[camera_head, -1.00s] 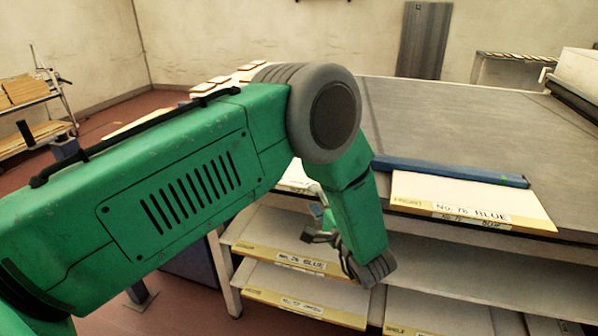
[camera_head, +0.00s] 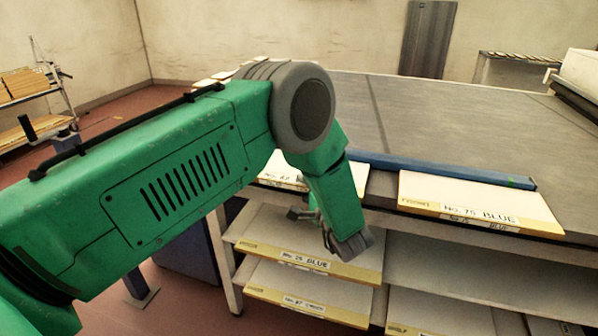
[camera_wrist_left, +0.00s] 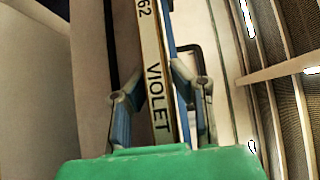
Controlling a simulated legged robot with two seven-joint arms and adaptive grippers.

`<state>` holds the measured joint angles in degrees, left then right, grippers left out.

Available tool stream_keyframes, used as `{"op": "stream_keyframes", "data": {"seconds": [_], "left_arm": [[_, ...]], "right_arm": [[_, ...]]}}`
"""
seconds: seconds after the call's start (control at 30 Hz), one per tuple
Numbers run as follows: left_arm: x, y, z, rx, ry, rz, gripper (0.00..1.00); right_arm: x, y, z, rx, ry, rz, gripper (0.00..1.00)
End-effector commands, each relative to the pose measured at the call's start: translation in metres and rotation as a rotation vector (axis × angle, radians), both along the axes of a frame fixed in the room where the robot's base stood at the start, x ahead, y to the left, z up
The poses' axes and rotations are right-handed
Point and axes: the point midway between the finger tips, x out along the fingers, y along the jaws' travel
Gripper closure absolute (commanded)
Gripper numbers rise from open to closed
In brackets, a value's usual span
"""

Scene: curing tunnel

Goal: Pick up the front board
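In the head view, a pale board marked No. 62 (camera_head: 283,175) lies at the table's front edge, partly hidden behind my left arm. In the left wrist view, a board's long front edge, labelled "62 VIOLET" (camera_wrist_left: 157,90), runs between the two fingers of my left gripper (camera_wrist_left: 158,72). The fingers stand apart on either side of this edge, and I see no clear grip on it. In the head view my left gripper (camera_head: 304,214) is small and partly hidden beside the wrist, near the table's front edge. My right gripper is not in view.
A board labelled No. 75 BLUE (camera_head: 480,203) lies to the right on the grey table (camera_head: 450,130). A blue bar (camera_head: 430,168) lies behind the boards. Shelves below hold labelled boards, one marked BLUE (camera_head: 310,250). A cart (camera_head: 35,95) stands far left.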

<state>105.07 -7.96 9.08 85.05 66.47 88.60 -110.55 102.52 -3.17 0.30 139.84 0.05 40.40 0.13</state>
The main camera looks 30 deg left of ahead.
Motion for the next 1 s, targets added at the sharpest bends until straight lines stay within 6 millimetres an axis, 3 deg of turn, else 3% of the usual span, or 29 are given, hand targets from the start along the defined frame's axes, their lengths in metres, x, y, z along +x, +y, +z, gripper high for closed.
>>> {"op": "stream_keyframes", "data": {"seconds": [0.37,0.8,1.0], "left_arm": [[-0.001,-0.003,0.001,-0.001,0.006,0.0,1.0],[-0.001,-0.002,0.08,0.001,0.001,0.0,1.0],[-0.001,-0.002,0.098,0.001,0.003,0.0,1.0]], "right_arm": [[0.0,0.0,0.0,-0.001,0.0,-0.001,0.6],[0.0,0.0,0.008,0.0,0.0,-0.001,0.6],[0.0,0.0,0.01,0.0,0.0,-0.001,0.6]]}}
